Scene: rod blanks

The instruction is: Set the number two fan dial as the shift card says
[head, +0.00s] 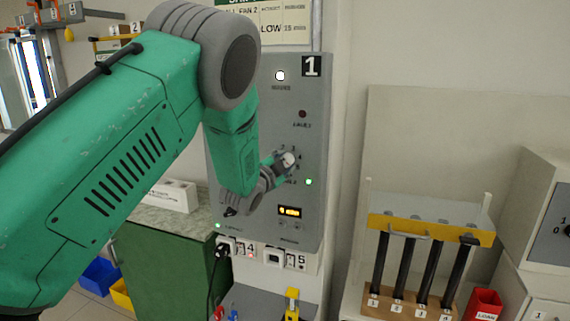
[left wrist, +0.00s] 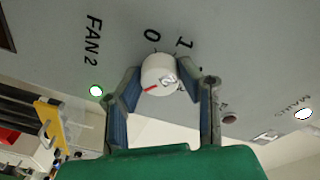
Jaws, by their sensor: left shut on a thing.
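The fan 2 dial (head: 287,160) is a small pale knob on the grey panel (head: 255,100). My right gripper is out of view.
A green lamp (head: 309,182) glows near the dial, and a white lamp (head: 280,76) is lit above. Numbered sockets (head: 272,257) with a plug are below the panel. A yellow-topped rack (head: 430,229) of dark rods and a red bin (head: 486,304) stand to the right.

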